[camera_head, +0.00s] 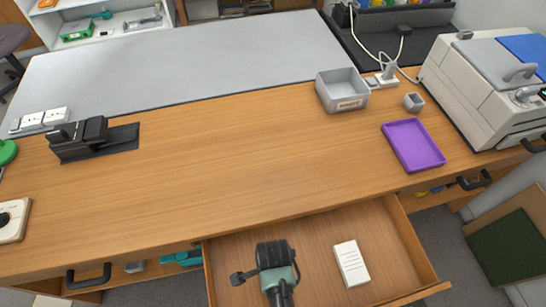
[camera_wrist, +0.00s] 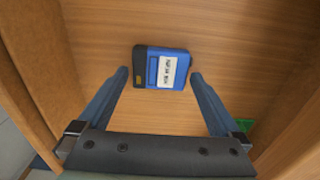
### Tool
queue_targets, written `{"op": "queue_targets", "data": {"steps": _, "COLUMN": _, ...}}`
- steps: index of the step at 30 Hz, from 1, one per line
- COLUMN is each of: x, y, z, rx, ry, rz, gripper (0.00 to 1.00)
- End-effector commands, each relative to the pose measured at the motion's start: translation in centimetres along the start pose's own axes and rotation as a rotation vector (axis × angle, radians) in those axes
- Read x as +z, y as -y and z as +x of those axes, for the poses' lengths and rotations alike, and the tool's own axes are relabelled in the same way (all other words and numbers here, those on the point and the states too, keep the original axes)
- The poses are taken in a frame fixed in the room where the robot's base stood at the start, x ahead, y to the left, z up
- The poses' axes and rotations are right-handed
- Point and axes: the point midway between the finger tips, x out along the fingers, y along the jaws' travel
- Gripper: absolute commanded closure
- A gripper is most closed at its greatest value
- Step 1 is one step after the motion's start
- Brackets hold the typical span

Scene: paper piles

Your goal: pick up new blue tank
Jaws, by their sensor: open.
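The blue tank (camera_wrist: 175,55) is a small blue block with a black left end and a white printed label. In the wrist view it lies on a wooden surface, at and just beyond my fingertips. My gripper (camera_wrist: 159,75) is open and empty, with one finger near each side of the tank and small gaps showing. Whether the fingers are at the tank's height is hard to tell. In the head view my gripper (camera_head: 275,260) is over the left part of the open drawer (camera_head: 318,232) and the tank is hidden.
A white card-like block (camera_head: 351,264) lies in the drawer to my gripper's right. Wooden walls stand at both sides in the wrist view, with a green item (camera_wrist: 247,125) at the right. The desk (camera_head: 220,170) above holds a purple tray (camera_head: 413,146) and grey box (camera_head: 342,91).

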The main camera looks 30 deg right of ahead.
Motion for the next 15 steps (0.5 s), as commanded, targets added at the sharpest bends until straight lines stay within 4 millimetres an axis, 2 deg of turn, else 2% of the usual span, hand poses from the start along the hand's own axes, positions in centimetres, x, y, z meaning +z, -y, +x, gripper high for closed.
{"op": "queue_targets", "data": {"steps": 1, "x": 0.05, "y": -0.03, "z": 0.91, "rx": 0.002, "ry": 0.001, "rz": -0.001, "gripper": 0.0}}
{"op": "queue_targets", "data": {"steps": 3, "x": 0.07, "y": -0.05, "z": 1.52, "rx": 0.002, "ry": 0.001, "rz": -0.001, "gripper": 0.0}}
{"op": "queue_targets", "data": {"steps": 11, "x": 0.08, "y": -0.01, "z": 1.83, "rx": 0.0, "ry": 0.0, "rz": -0.001, "gripper": 0.0}}
{"op": "queue_targets", "data": {"steps": 12, "x": 0.08, "y": -0.02, "z": 1.82, "rx": 0.0, "ry": 0.0, "rz": -0.001, "gripper": 0.02}}
{"op": "queue_targets", "data": {"steps": 15, "x": 0.08, "y": -0.02, "z": 1.81, "rx": 0.0, "ry": 0.0, "rz": -0.001, "gripper": 0.2}}
